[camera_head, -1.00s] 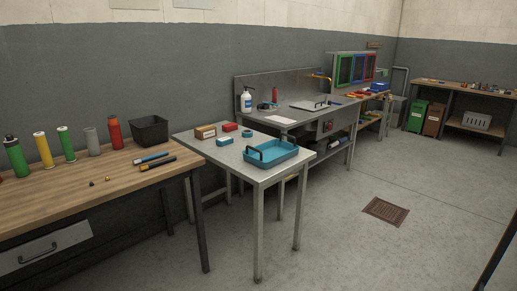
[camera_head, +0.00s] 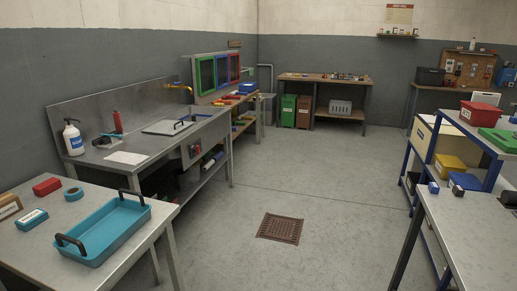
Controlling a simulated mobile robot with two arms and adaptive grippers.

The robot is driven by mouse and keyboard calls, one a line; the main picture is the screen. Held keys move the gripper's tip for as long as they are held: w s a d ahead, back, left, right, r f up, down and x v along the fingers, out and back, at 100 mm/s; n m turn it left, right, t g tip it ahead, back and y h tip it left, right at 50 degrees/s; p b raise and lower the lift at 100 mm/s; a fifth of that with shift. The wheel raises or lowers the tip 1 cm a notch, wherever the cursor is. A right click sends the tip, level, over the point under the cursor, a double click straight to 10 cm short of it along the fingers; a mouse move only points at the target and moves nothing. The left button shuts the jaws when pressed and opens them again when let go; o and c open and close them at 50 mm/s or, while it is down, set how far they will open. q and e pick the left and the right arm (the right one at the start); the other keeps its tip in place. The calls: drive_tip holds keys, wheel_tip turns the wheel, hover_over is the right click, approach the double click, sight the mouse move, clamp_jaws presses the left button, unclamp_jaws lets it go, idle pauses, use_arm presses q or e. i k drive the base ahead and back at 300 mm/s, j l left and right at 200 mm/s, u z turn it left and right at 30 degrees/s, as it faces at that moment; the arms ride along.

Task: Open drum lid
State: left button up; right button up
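No drum shows clearly in the head view. A flat grey lid-like panel with a dark handle (camera_head: 172,126) lies on the metal sink bench (camera_head: 100,159) at the left; I cannot tell whether it is the drum lid. It looks closed and flat. Neither of my grippers is in view.
A metal table (camera_head: 40,255) with a teal tray (camera_head: 104,228) stands at the near left. A grey table (camera_head: 470,238) and blue-framed shelving (camera_head: 412,172) stand at the right. A workbench (camera_head: 322,79) stands at the back. The middle floor is open, with a brown drain grate (camera_head: 280,228).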

sight(167, 127)
drive_tip(key=i+z, duration=0.1)
drive_tip(key=i, duration=0.9)
drive_tip(key=i+j+z, duration=0.15)
drive_tip(key=i, duration=0.85)
